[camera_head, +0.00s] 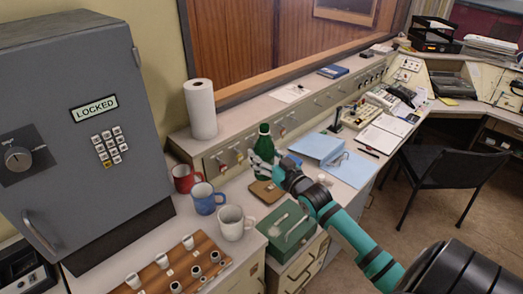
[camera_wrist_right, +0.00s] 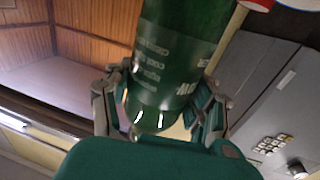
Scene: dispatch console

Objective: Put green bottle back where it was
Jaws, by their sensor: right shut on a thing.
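The green bottle (camera_head: 264,141) is upright in the head view, in front of the console's switch panel. My right gripper (camera_head: 265,163) is shut around its lower part. In the right wrist view the bottle (camera_wrist_right: 178,60) fills the middle, with printed text on its side and a finger of my right gripper (camera_wrist_right: 160,108) on each side of it. The fingers hide part of its lower end in the head view, and I cannot tell whether its base touches the counter. My left gripper is not in view.
Red (camera_head: 186,179), blue (camera_head: 206,199) and white (camera_head: 233,223) mugs stand left of the bottle. A paper roll (camera_head: 201,110) stands behind them. A brown pad (camera_head: 266,192) and green box (camera_head: 287,230) lie in front. A blue folder (camera_head: 317,147) lies right; a grey safe (camera_head: 70,120) stands left.

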